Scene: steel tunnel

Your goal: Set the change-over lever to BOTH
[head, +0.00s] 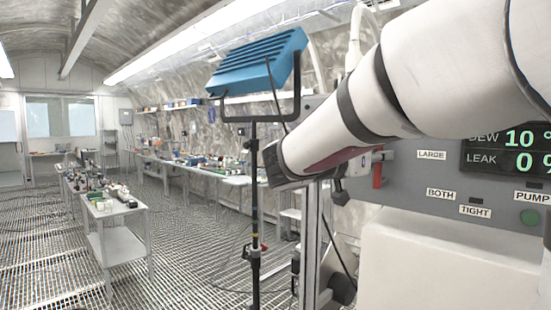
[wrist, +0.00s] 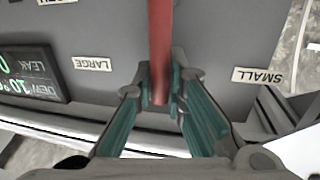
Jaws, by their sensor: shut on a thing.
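The change-over lever is a red bar (wrist: 160,40) that runs down from the top edge of the wrist view. My gripper (wrist: 162,82) is closed around its lower end, with teal-lined fingers on both sides. In this upside-down view the lever's held end lies between the LARGE label (wrist: 92,63) and the SMALL label (wrist: 258,76). The lever's pivot is out of frame. In the head view a red part of the lever (head: 377,174) shows beside my gripper (head: 350,185), left of the LARGE label (head: 431,155). The BOTH label (head: 440,194) is lower on the grey panel.
The panel also carries a TIGHT label (head: 475,211), a green PUMP button (head: 530,217) and a display (head: 510,150) reading DEW 10 and LEAK 0. A blue lamp (head: 258,62) on a black stand is left of my arm. Benches and a grated floor lie beyond.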

